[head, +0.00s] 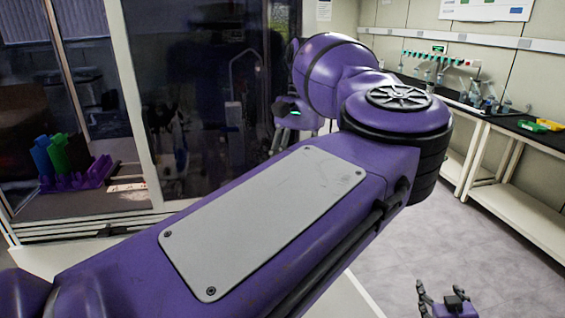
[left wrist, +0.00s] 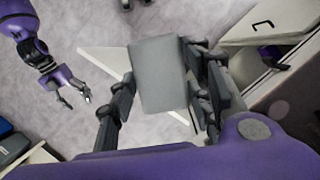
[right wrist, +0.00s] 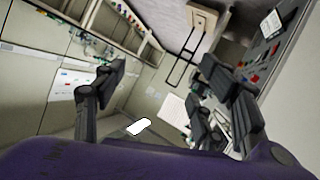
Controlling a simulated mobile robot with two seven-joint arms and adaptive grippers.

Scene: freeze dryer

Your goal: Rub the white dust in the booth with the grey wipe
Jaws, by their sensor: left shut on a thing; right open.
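My left gripper (left wrist: 160,66) is shut on the grey wipe (left wrist: 157,88), a flat grey rectangle between its fingers in the left wrist view. My right gripper (head: 443,301) is open and empty at the bottom right of the head view, over the floor. It also shows at the left of the left wrist view (left wrist: 73,97). The booth (head: 140,100) stands at the left with a dark glass front. I cannot make out white dust in any view.
A purple rack (head: 85,176) with blue and green parts stands at the left, behind the booth's frame. A bench (head: 465,108) with lab items and green and yellow trays (head: 533,126) runs along the right wall. The grey floor (head: 430,225) between is clear.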

